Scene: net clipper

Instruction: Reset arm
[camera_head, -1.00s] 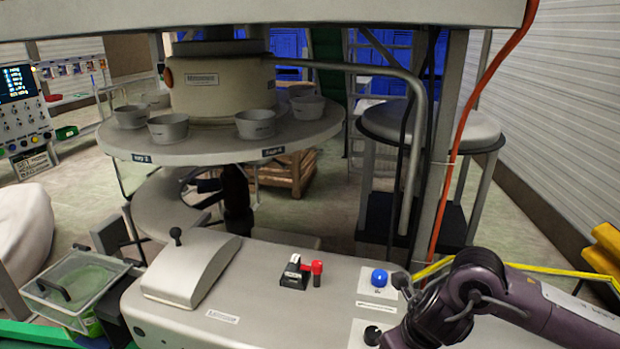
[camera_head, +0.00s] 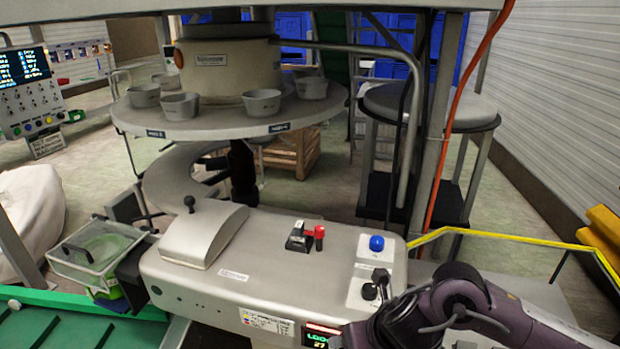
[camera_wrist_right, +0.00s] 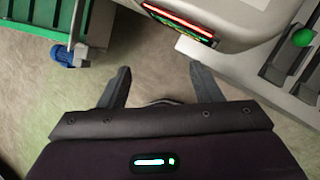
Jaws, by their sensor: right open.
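My right arm (camera_head: 470,305) comes in from the lower right in the head view, its forearm in front of the grey machine console (camera_head: 290,255). The right gripper (camera_wrist_right: 160,85) shows in the right wrist view, its two fingers spread apart with nothing between them. Below it is bare floor. In the head view the right fingertips are not visible. My left gripper is in neither view.
The console carries a red knob (camera_head: 319,232), a blue button (camera_head: 376,243) and a lit display (camera_head: 320,337). Behind it stands a round table (camera_head: 225,120) with several grey cups. A green conveyor (camera_head: 60,325) is at lower left. A yellow rail (camera_head: 510,237) runs at right.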

